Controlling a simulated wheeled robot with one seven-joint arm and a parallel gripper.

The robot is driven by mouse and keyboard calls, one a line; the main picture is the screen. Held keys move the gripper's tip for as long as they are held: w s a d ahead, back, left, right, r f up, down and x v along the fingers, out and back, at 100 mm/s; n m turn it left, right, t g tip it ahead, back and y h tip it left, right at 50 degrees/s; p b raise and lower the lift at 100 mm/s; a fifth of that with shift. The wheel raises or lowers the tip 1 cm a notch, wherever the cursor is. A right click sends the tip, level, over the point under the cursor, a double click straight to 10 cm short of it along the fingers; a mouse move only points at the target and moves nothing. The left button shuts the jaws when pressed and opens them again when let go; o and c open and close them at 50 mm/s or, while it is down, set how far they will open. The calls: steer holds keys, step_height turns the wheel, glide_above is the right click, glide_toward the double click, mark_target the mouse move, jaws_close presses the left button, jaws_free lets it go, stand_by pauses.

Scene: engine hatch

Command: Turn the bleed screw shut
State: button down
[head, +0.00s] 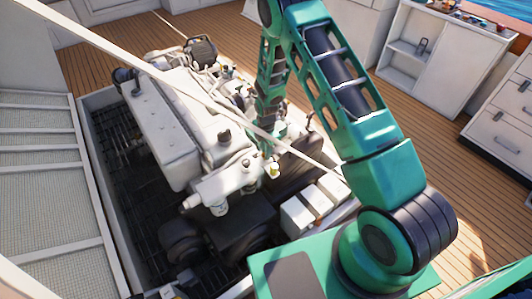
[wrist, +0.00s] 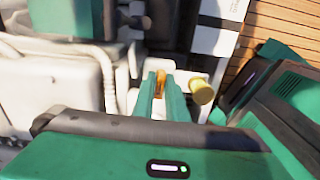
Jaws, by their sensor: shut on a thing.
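My gripper (wrist: 160,86) points away from the wrist camera, its two green fingers close together. Between the fingertips is a small orange-brass piece (wrist: 160,78), which looks like the bleed screw; the fingers are shut on it and hide most of it. How far it is turned cannot be seen. In the head view my gripper (head: 268,150) reaches down to the front end of the white engine (head: 165,135), and the screw cannot be made out there.
A yellow round cap (wrist: 201,91) sits just right of the fingers; a yellow spot (head: 274,170) shows below the gripper in the head view. White boxes (head: 297,215) stand at the right of the hatch. A pale bar crosses diagonally in front of the engine. Wooden deck (head: 420,130) lies clear beyond.

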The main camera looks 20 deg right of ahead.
steer(key=shift+w, duration=0.1)
steer(key=m, duration=0.4)
steer(key=shift+r+m, duration=0.1)
steer(key=shift+m, duration=0.3)
steer(key=m, duration=0.4)
steer(key=shift+w+a+m, duration=0.1)
steer(key=shift+m, duration=0.2)
steer(key=m, duration=0.4)
steer(key=shift+w+m, duration=0.15)
steer(key=shift+m, duration=1.95)
steer(key=c, duration=1.8)
jaws_free()
steer(key=shift+o, duration=0.2)
steer(key=shift+s, duration=0.2)
